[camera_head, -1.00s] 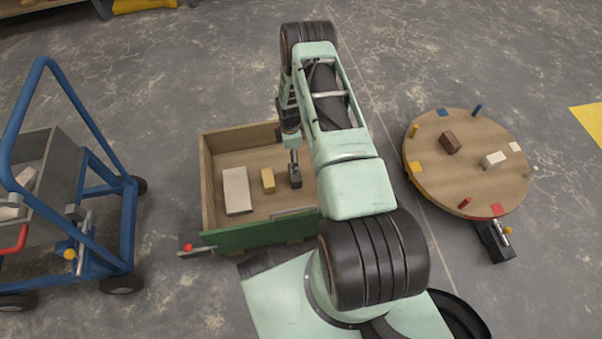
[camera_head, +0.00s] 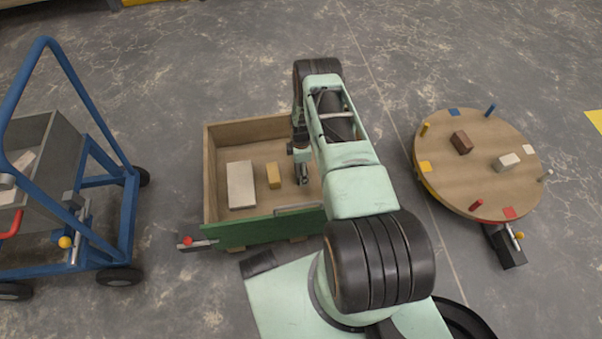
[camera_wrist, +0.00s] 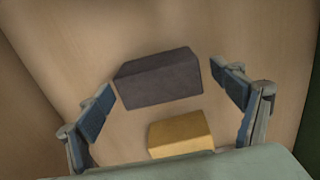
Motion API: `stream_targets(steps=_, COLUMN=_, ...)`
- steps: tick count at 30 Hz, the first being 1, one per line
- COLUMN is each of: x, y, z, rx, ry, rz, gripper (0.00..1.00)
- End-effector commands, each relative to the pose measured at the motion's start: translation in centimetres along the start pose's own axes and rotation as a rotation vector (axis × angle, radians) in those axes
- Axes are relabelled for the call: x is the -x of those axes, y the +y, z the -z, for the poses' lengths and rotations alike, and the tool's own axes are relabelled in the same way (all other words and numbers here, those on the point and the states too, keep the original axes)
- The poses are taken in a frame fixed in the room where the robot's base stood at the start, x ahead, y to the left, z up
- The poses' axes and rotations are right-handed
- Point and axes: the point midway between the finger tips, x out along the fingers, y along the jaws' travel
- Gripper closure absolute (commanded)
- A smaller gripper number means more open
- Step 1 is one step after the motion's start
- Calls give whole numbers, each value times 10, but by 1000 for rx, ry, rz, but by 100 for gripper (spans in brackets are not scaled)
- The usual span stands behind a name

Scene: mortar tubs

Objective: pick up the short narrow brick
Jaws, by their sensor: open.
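Bricks lie in a wooden crate with a green front (camera_head: 270,231). They are a large pale brick (camera_head: 240,185), a small yellow brick (camera_head: 273,175) and a dark grey brick (camera_wrist: 158,77). The dark brick is largely hidden by my gripper (camera_head: 302,174) in the head view. In the wrist view my gripper (camera_wrist: 166,86) is open, its fingers to the left and right of the dark brick and apart from it. The yellow brick (camera_wrist: 180,134) lies just below it, toward the palm. I cannot tell for sure which one is the short narrow brick.
A round wooden table (camera_head: 470,180) at right carries a brown brick (camera_head: 461,142), a whitish brick (camera_head: 507,161) and several coloured pegs. A blue wheeled cart (camera_head: 125,215) with a grey tub stands at left. The crate walls surround my gripper.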

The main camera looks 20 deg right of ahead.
Motion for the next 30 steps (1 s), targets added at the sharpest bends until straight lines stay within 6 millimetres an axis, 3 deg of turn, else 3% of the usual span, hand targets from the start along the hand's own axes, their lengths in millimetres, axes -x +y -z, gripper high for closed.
stream_targets(steps=6, x=0, y=0, z=0, rx=0, ry=0, rz=-1, gripper=15)
stream_targets(steps=21, x=0, y=0, z=0, rx=0, ry=0, rz=0, gripper=70)
stream_targets(steps=30, x=3, y=1, z=0, rx=-1, ry=0, rz=-1, gripper=72)
